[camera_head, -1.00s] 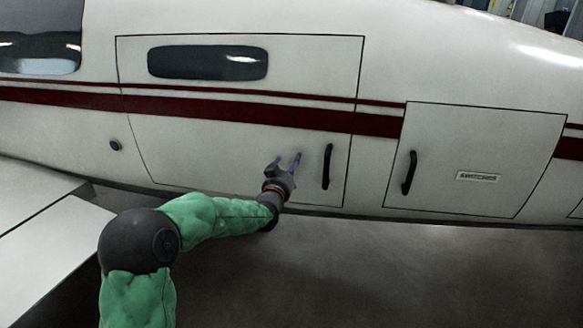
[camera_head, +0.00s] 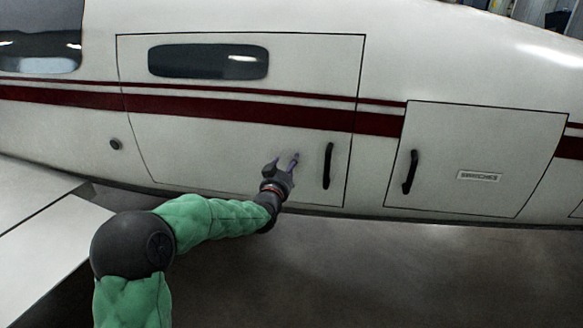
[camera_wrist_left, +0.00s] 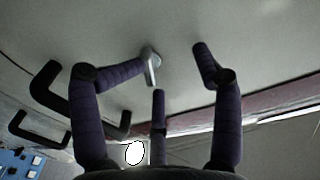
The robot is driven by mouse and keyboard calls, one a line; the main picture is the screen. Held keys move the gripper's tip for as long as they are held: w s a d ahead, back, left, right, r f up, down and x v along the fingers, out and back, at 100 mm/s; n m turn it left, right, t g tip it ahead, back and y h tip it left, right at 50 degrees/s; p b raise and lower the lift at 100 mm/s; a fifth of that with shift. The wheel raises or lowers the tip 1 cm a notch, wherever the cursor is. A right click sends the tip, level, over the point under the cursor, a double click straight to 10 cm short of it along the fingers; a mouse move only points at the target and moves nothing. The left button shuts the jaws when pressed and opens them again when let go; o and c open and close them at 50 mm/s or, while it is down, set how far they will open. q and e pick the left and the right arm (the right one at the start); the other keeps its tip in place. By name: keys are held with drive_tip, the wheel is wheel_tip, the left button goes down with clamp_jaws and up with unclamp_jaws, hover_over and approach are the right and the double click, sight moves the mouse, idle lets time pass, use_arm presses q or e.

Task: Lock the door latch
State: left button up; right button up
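A small silver latch (camera_wrist_left: 151,66) sticks out from the white aircraft door (camera_head: 220,130) in the left wrist view. In the head view I cannot make the latch out; my left gripper covers that area. My left gripper (camera_head: 283,162) is at the lower right of the door, just left of the black door handle (camera_head: 328,166). In the wrist view the purple fingers of the gripper (camera_wrist_left: 170,58) are spread apart. The left fingertip overlaps the latch's left side; whether it touches is unclear. The right finger is apart from the latch. My right gripper is out of view.
A second panel (camera_head: 500,135) with its own black handle (camera_head: 409,172) and a label (camera_head: 479,177) is to the right. A wing (camera_head: 50,235) extends at the lower left. The floor (camera_head: 400,275) below the fuselage is clear.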

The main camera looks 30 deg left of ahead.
use_arm(q)
drive_tip(key=shift+f+b+v, duration=0.2)
drive_tip(key=shift+b+v, duration=0.4)
drive_tip(key=shift+v, duration=1.5)
drive_tip(key=shift+d, duration=0.1)
